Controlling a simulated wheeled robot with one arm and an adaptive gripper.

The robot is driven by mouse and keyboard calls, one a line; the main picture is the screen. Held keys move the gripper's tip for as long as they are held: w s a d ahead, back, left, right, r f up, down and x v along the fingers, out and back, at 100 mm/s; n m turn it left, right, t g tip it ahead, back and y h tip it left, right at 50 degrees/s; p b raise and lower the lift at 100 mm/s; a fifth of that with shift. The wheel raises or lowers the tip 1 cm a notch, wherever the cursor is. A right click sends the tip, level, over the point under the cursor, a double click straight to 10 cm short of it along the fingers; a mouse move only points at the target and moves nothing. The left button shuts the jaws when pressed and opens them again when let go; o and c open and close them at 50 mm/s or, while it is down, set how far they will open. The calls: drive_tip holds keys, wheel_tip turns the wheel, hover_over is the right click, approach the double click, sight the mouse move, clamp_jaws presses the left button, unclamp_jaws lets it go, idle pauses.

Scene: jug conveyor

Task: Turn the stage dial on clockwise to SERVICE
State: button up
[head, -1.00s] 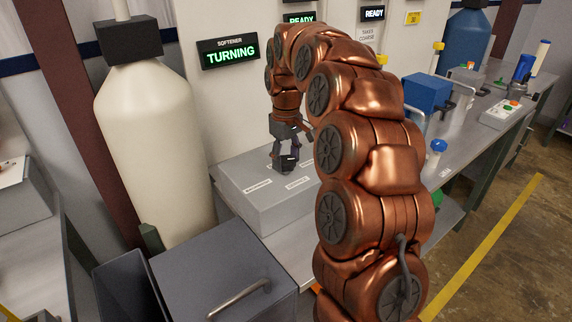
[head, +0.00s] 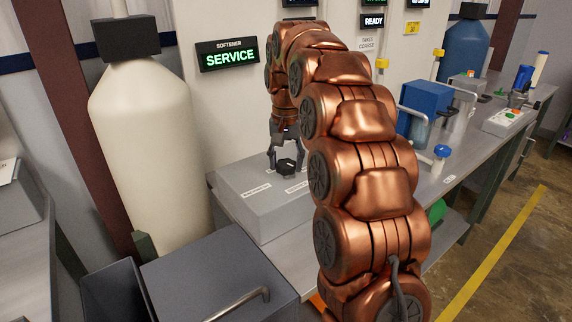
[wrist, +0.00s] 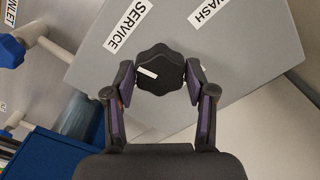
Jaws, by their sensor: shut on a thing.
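The black lobed stage dial (head: 287,165) sits on top of a grey box (head: 262,212) on the bench. In the wrist view the dial (wrist: 160,72) has a white mark on its left side, on the side of the SERVICE label (wrist: 127,25). The WASH label (wrist: 211,12) is to the upper right. My gripper (head: 286,158) comes down over the dial. In the wrist view the fingers of my gripper (wrist: 160,80) are shut on the dial's two sides. The softener display (head: 229,56) reads SERVICE in green.
A tall cream tank (head: 150,150) stands left of the grey box. A dark grey bin with a handled lid (head: 215,280) is in front. A blue box (head: 425,98) and a blue-capped bottle (head: 441,158) stand on the bench to the right.

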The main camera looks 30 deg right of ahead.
drive_tip(key=shift+m, duration=1.1)
drive_tip(key=o, duration=1.2)
drive_tip(key=shift+c, duration=0.2)
